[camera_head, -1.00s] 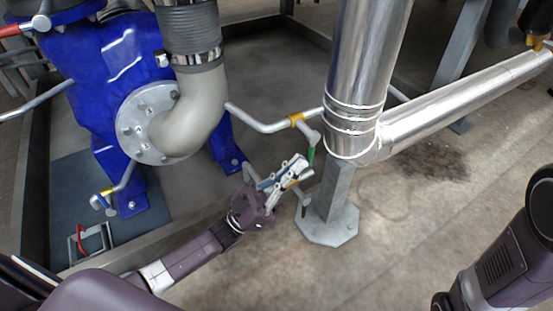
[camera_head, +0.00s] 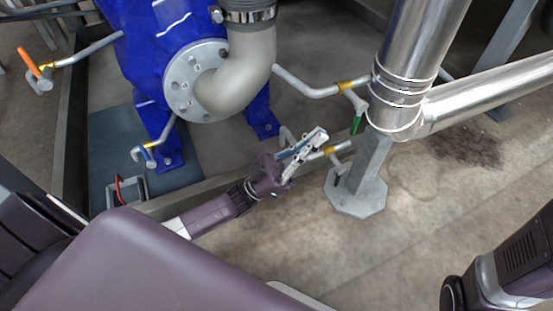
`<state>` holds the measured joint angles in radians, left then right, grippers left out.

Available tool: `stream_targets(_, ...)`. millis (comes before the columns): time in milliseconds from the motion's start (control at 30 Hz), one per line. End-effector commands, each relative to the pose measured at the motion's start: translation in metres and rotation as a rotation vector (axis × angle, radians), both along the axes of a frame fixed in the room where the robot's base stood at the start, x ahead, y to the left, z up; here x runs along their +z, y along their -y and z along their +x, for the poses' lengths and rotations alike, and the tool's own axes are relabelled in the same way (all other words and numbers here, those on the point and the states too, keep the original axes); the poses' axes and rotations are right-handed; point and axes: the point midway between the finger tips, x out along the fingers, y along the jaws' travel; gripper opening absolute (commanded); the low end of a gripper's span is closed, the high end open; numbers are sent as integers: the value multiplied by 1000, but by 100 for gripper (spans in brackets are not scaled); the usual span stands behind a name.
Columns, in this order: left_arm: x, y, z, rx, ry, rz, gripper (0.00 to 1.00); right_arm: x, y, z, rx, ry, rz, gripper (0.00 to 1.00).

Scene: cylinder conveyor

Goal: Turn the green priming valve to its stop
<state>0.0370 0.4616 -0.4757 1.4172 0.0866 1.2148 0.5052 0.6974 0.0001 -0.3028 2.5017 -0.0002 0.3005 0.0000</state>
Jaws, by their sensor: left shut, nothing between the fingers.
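The green valve handle (camera_head: 357,125) hangs down, nearly upright, from a grey valve body at the end of a pipe with a yellow band. It is just left of the big shiny vertical pipe. My left gripper (camera_head: 321,137) is shut and empty. Its fingers point up and right, and in the picture their tips lie left of the green handle with a gap between. I cannot tell how far apart they are in depth. My right gripper is out of the frame; only part of my right arm shows at the lower right.
A lower pipe with a yellow band (camera_head: 331,151) and a dark handle (camera_head: 337,180) lies close by the left fingers. The shiny pipe (camera_head: 415,60) stands on a grey post (camera_head: 358,190). The blue pump (camera_head: 150,55) is at left, with an orange handle (camera_head: 29,62) beyond. Floor at right is open.

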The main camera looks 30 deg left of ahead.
Motion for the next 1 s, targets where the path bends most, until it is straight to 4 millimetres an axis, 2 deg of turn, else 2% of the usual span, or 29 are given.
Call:
stream_targets(233,-27,-21,-18,1,-5,2,0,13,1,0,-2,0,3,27)
stream_targets(500,-56,-43,-37,0,-3,1,0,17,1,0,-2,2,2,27)
stream_targets(700,-63,-48,-43,-1,-1,0,0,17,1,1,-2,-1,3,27)
stream_targets(1000,-64,-49,-43,-1,-1,0,0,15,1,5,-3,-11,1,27)
